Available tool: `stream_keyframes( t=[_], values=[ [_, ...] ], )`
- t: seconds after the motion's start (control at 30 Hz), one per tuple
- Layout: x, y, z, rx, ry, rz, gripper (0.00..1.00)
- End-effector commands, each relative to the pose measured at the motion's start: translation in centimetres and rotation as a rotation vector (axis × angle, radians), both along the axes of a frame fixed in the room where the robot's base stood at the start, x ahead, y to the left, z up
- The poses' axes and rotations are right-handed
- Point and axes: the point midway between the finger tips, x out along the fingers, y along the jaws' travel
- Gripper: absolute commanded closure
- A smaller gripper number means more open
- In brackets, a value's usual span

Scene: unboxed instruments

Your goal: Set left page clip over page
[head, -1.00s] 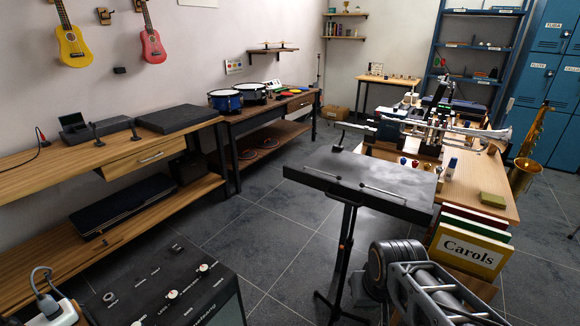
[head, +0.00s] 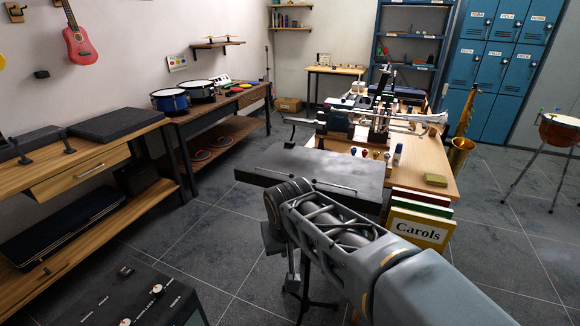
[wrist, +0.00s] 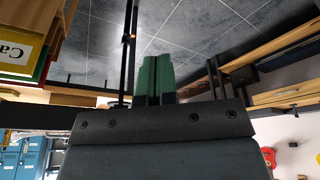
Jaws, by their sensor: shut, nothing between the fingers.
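The dark music stand (head: 290,167) is in the middle of the head view, its near edge partly behind my arm. A thin metal page clip (head: 333,186) lies along the right part of that edge. The left clip shows only faintly near the left part of the edge, and I cannot tell its exact pose. I cannot make out a page on the dark desk. My gripper (wrist: 155,76) shows in the wrist view with its green fingers together and empty, over floor beside a thin dark post. In the head view its fingers are not clear.
A wooden table (head: 425,182) with instruments and colored caps stands right behind the stand. A black amplifier (head: 130,300) is at lower left. Tiled floor (head: 215,220) is clear between the left benches and the stand.

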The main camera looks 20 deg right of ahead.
Motion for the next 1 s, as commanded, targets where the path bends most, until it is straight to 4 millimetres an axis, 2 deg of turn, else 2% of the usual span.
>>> stream_keyframes(
  t=[0.03, 0.2, 0.3, 0.4, 0.5, 0.6, 1.0],
  values=[
    [1.9, -0.6, 3.5, -0.011, -0.022, -0.055, 1.00],
    [7.0, -2.5, 11.5, -0.042, -0.099, -0.265, 1.00],
    [9.2, -3.5, 15.2, -0.053, -0.145, -0.371, 1.00],
    [10.6, -4.2, 17.7, -0.058, -0.181, -0.451, 1.00],
    [11.4, -4.6, 19.2, -0.061, -0.205, -0.500, 1.00],
    [11.7, -4.8, 19.8, -0.062, -0.215, -0.523, 1.00],
    [11.9, -5.0, 19.5, -0.062, -0.216, -0.526, 1.00]
  ],
)
